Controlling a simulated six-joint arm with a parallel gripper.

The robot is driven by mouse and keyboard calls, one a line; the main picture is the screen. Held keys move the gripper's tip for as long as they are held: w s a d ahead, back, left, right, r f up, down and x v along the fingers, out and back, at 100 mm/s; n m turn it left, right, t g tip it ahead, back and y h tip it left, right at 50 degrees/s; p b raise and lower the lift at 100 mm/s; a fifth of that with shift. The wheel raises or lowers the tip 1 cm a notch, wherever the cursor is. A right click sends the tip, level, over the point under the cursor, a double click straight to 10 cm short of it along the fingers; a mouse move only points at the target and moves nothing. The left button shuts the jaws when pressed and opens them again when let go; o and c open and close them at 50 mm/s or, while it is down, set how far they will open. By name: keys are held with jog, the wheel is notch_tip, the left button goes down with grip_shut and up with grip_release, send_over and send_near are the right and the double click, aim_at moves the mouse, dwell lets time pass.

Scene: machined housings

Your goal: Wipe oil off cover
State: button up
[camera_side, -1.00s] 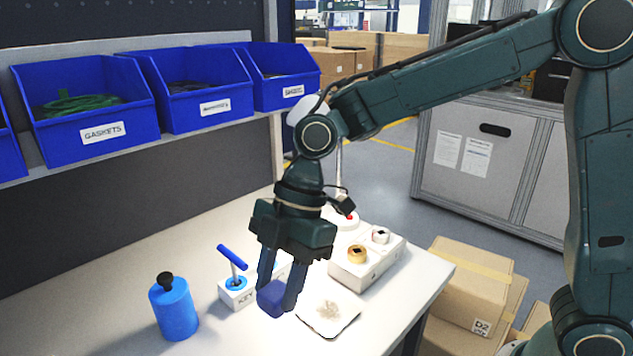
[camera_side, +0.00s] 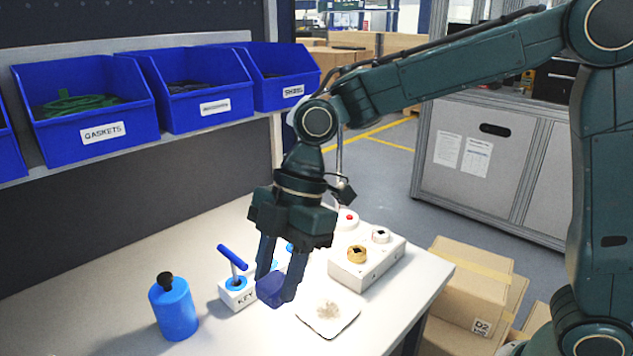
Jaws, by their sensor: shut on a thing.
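The cover (camera_side: 318,324) is a pale, flat, square plate lying on the bench near its front right. A brownish-grey smear of oil (camera_side: 327,309) shows on its middle. My gripper (camera_side: 281,288) points down and is shut on a dark blue block-like wiper (camera_side: 270,290), held between the fingertips. The wiper is just left of the cover in the picture. I cannot tell whether it touches the bench or hangs a little above it.
A white block with a blue T-handle key (camera_side: 236,293) stands close left of my gripper. A blue bottle (camera_side: 173,308) is farther left. A control box with knobs (camera_side: 367,262) stands behind the cover. Blue bins (camera_side: 95,110) line a shelf. Boxes (camera_side: 465,290) stand beyond the bench's right edge.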

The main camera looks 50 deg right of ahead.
jog(key=shift+w+d+f, duration=0.3)
jog(key=shift+w+d, duration=0.05)
jog(key=w+d+f, duration=0.3)
jog(key=d+f, duration=0.2)
jog(key=d, duration=0.2)
jog(key=w+d+f, duration=0.4)
jog(key=d+f, duration=0.1)
jog(key=d, duration=0.3)
jog(key=shift+w+f, duration=0.25)
jog(key=shift+f, duration=0.05)
jog(key=shift+f, duration=0.1)
